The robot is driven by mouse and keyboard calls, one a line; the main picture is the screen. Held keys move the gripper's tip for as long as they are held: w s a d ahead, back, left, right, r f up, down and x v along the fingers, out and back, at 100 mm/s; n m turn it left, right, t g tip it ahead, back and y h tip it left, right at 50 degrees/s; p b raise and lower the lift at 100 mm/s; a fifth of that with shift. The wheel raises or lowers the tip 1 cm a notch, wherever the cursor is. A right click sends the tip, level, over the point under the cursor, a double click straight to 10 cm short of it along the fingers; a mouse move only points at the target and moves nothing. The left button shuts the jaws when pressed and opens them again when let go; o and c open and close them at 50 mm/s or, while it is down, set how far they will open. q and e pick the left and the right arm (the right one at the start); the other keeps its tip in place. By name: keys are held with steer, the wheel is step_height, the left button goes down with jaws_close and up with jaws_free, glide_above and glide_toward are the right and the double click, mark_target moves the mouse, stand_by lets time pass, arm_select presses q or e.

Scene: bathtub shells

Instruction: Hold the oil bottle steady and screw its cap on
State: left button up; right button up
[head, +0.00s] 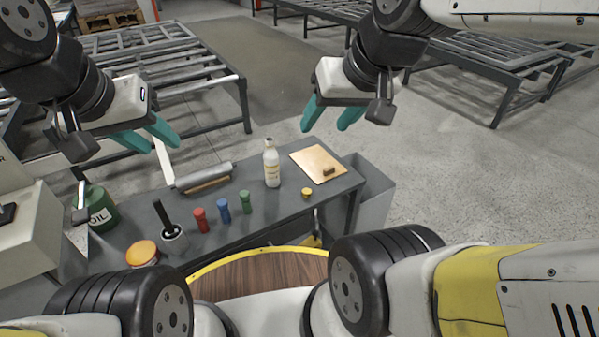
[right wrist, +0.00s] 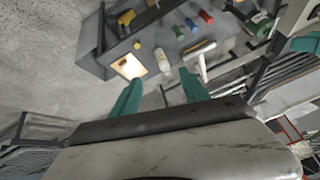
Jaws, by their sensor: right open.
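A pale bottle with a label (head: 271,168) stands upright on the grey workbench (head: 285,207); it also shows in the right wrist view (right wrist: 163,62). A small yellow cap (head: 307,193) lies apart from it on the bench, to its right and nearer me; it also shows in the right wrist view (right wrist: 137,45). My right gripper (head: 324,129) is open and empty, raised beyond the bench, with teal fingers apart. Neither gripper touches the bottle or cap.
A tan board (head: 312,158) with a brown block lies right of the bottle. Red, blue and green small bottles (head: 223,207), a grey roller-like tool (head: 203,178), a black-handled tool (head: 172,236), an orange-lidded jar (head: 142,252) and a green OIL can (head: 103,214) crowd the left.

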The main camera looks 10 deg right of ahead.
steer(key=w+f+n+g, duration=0.25)
steer(key=w+n, duration=0.35)
steer(key=w, duration=0.3)
steer(key=n+g+h, duration=0.2)
steer(key=n+g, duration=0.2)
steer(key=n, duration=1.7)
glide_above(308, 190)
step_height(308, 190, down, 30)
steer(key=shift+w+r, duration=0.15)
steer(key=shift+r, duration=0.05)
steer(key=shift+f, duration=0.1)
steer(key=shift+f, duration=1.2)
